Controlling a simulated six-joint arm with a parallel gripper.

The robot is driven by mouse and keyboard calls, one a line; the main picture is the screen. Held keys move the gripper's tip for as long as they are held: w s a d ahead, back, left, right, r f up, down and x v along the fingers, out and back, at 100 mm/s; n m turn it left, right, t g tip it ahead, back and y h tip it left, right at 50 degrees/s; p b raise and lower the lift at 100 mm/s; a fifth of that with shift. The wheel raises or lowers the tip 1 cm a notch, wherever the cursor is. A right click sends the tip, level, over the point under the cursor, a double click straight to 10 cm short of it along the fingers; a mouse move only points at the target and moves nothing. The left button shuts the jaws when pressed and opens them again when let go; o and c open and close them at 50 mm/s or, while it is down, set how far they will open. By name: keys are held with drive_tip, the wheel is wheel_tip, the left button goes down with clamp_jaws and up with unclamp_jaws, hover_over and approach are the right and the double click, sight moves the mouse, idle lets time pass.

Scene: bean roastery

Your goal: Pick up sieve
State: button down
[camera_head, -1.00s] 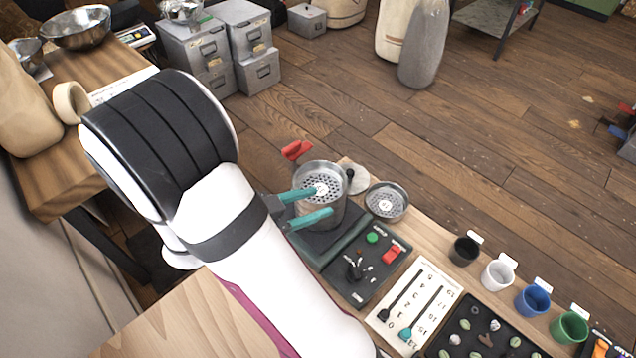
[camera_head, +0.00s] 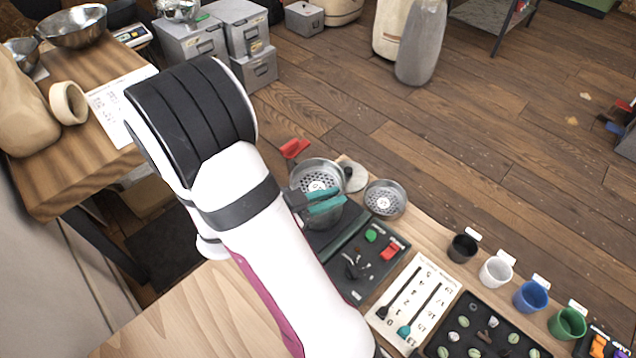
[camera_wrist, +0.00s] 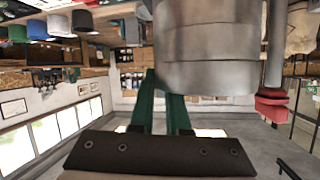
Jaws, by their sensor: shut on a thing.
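The sieve (camera_head: 316,170) is a round metal pan with a perforated bottom, at the top of a metal cylinder on the dark machine. My gripper (camera_head: 328,201) has its teal fingers brought together at the sieve's near side, shut on its wall. The fingers hide part of the near rim. In the wrist view the gripper (camera_wrist: 160,98) reaches up to the large banded metal cylinder (camera_wrist: 208,45), which hides the fingertips. A second perforated metal dish (camera_head: 385,200) lies apart on the bench to the right.
A control panel (camera_head: 366,273) with green and red buttons is in front of the machine. A red handle (camera_head: 293,148) stands behind left. A slider card (camera_head: 414,300), a black tray (camera_head: 480,330) and several small cups, including a blue cup (camera_head: 531,296), occupy the bench's right.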

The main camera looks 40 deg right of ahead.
wheel_tip(320, 180, up, 10)
drive_tip(key=w+a+r+n+t+y, duration=0.3)
drive_tip(key=w+a+r+n+t, duration=0.4)
drive_tip(key=w+a+n+t, duration=0.35)
drive_tip(key=w+a+r+n+t+y, duration=0.4)
drive_tip(key=w+a+r+n+y, duration=0.2)
drive_tip(key=a+r, duration=0.4)
drive_tip(key=s+d+f+m+g+h, duration=0.3)
drive_tip(key=d+f+m+h, duration=0.15)
drive_tip(key=d+f, duration=0.2)
drive_tip(key=s+d+f+m+g+h, duration=0.3)
drive_tip(key=d+f+m+g, duration=0.15)
drive_tip(key=d+f, duration=0.2)
drive_tip(key=s+d+f+m+g+h, duration=0.1)
drive_tip(key=s+d+f+m+g, duration=0.3)
drive_tip(key=s+d+m+g, duration=0.3)
drive_tip(key=s, duration=0.3)
drive_tip(key=shift+s+d, duration=0.25)
drive_tip(key=shift+s, duration=0.05)
drive_tip(key=shift+m+h, duration=0.25)
